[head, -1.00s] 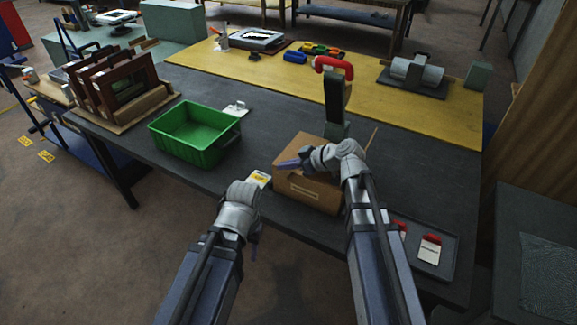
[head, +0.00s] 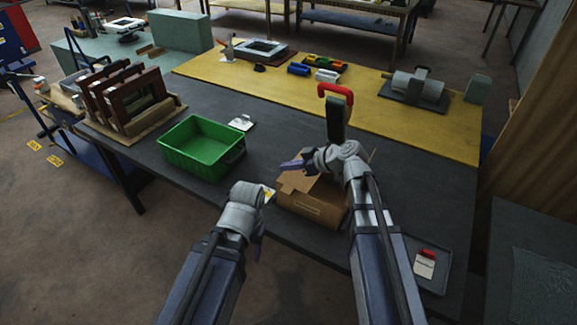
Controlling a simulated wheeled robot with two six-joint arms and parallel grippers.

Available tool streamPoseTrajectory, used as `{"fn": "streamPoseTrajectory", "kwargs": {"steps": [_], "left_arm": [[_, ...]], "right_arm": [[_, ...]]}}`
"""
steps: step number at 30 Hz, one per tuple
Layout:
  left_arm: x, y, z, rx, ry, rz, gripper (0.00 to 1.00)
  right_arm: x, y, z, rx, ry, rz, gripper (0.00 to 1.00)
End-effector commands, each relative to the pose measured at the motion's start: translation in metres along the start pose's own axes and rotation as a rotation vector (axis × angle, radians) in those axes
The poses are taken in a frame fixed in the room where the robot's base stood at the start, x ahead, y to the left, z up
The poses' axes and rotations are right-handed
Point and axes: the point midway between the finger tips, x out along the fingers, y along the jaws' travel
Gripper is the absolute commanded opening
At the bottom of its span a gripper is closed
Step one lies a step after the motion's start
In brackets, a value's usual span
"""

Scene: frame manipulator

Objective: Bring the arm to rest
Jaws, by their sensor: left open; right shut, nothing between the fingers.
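My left gripper (head: 264,220) is low in the head view, just in front of the dark table's edge, with its dark fingers apart and nothing seen between them. My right gripper (head: 291,165) is above the open cardboard box (head: 312,207), its purple fingers together and pointing left. The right wrist hides part of the box. I cannot tell whether the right gripper touches a box flap. A small yellow-and-white card (head: 269,194) is partly hidden behind my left gripper.
A green bin (head: 203,168) stands left of the box. Wooden frames (head: 122,97) stand in a rack at far left. A red-handled upright tool (head: 336,112) stands behind my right gripper. A tray (head: 436,276) with a red-and-white item lies right of my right arm.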

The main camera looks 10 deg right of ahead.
Motion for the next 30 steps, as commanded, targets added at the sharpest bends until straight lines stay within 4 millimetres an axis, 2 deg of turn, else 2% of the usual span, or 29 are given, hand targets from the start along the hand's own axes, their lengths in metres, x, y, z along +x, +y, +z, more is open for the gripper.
{"fn": "streamPoseTrajectory", "kwargs": {"steps": [1,5,17,20,24,27,30], "left_arm": [[-0.014,-0.001,0.001,0.000,0.000,0.000,0.50],[-0.024,-0.002,0.001,0.000,0.000,0.000,0.50],[-0.024,-0.002,0.001,0.000,0.000,0.000,0.50],[-0.024,-0.002,0.001,0.000,0.000,0.000,0.50],[-0.024,-0.002,0.001,0.000,0.000,0.000,0.50],[-0.024,-0.002,0.001,0.000,0.000,0.000,0.50],[-0.024,-0.002,0.001,0.000,0.000,0.000,0.50]], "right_arm": [[-0.008,0.000,-0.012,0.000,0.000,0.000,0.00],[-0.013,0.000,-0.020,0.000,0.000,0.000,0.00],[-0.013,-0.003,-0.019,0.004,-0.008,-0.005,0.00],[-0.005,-0.026,-0.010,0.039,-0.075,-0.040,0.00],[0.005,-0.088,0.026,0.162,-0.323,-0.096,0.00],[0.001,-0.129,0.059,0.268,-0.546,-0.069,0.00],[-0.013,-0.157,0.087,0.361,-0.742,0.020,0.00]]}}
